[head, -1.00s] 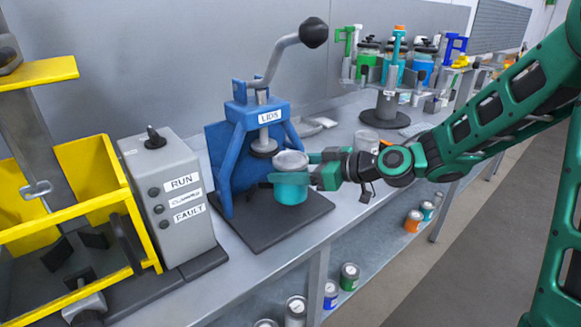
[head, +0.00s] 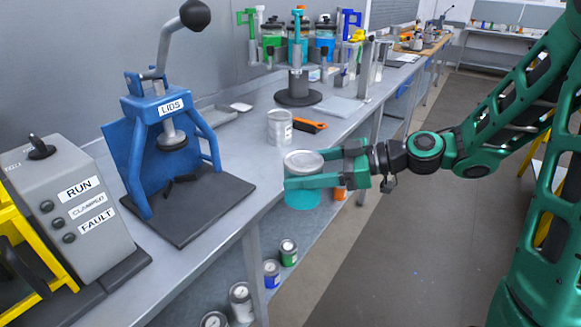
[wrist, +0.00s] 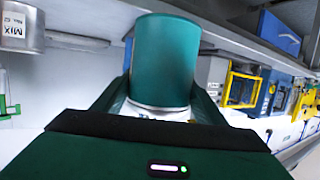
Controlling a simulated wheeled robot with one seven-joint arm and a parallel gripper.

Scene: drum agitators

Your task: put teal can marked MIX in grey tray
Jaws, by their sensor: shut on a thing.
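A teal can (head: 303,200) with a silver lid is between the fingers of my gripper (head: 312,170), which is shut on it. The can is upright, held in the air by the front edge of the bench, right of the blue LIDS press. In the wrist view the teal can (wrist: 165,60) fills the space between the two fingers; no label on it can be read. A silver can (head: 280,127) stands on the bench behind it; in the wrist view a silver can (wrist: 20,28) carries a MIX label.
The blue LIDS press (head: 165,115) on its dark base and a grey RUN/FAULT control box (head: 75,205) stand left. A carousel of coloured cans (head: 298,60) and an orange-handled tool (head: 308,125) are behind. Several cans (head: 240,297) sit on the lower shelf.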

